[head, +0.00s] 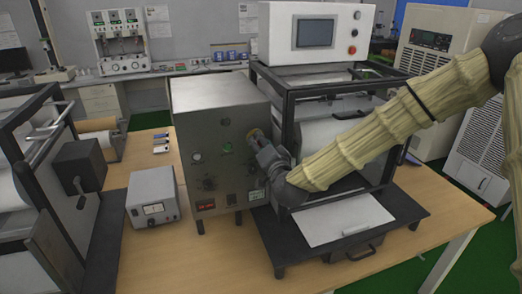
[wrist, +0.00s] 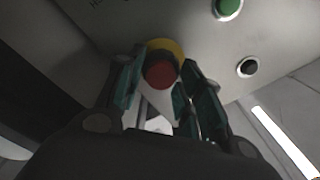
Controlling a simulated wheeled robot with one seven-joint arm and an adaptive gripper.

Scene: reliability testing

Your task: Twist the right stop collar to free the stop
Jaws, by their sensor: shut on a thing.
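The stop is a red button (wrist: 159,73) with a yellow collar (wrist: 165,47), on the grey metal control box (head: 212,92). In the head view a bit of yellow (head: 254,134) shows at the panel beside the fingers. My gripper (head: 262,146) reaches the panel's right part from the right. In the wrist view my gripper (wrist: 158,84) has a finger on each side of the red button and is shut on the stop. The fingers hide the collar's sides, so the exact contact cannot be seen.
A green button (wrist: 228,8) and a black button (wrist: 247,67) are on the same panel. A dark frame with a white roller (head: 335,128) stands right of the box. A small power supply (head: 153,196) sits on the table at front left.

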